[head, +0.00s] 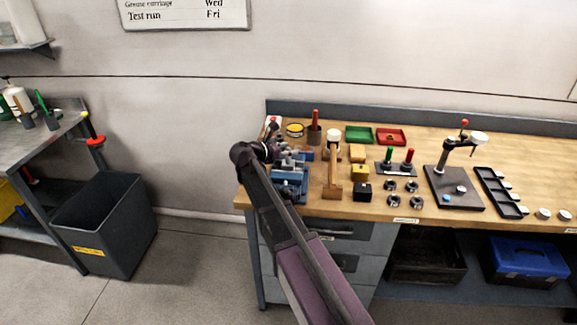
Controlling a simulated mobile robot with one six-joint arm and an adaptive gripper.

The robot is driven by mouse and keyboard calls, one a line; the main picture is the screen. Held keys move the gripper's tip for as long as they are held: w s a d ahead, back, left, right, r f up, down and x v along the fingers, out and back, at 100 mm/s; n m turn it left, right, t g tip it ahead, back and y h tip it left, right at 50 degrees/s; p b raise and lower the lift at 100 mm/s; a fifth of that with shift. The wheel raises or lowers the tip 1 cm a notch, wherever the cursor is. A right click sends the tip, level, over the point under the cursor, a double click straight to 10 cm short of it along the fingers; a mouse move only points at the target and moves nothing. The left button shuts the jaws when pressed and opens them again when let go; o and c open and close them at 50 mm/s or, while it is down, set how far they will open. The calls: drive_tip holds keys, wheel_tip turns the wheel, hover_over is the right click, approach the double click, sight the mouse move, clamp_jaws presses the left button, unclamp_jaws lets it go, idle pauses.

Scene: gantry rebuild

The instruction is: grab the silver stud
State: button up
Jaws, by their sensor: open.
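I cannot pick out the silver stud with certainty in the head view; at this size no piece shows clearly as a stud. My arm reaches up from the bottom to the left end of the workbench (450,143). My gripper (283,153) is open, small and partly hidden by its own links, above or beside a blue vise (289,187). I cannot tell whether it touches anything. Several dark metal rings (393,201) lie near the bench's front edge.
A wooden mallet (333,175) stands right of the vise. Behind are a green tray (358,134) and a red tray (391,138). A stand on a dark plate (448,186) and a black slotted tray (497,192) are farther right. A grey bin (105,225) is on the floor.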

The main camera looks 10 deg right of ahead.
clamp_jaws()
drive_tip(key=shift+r, duration=0.2)
idle(0.5)
wheel_tip(320, 180, up, 10)
drive_tip(key=p, duration=1)
drive_tip(key=shift+f, duration=0.2)
idle(0.3)
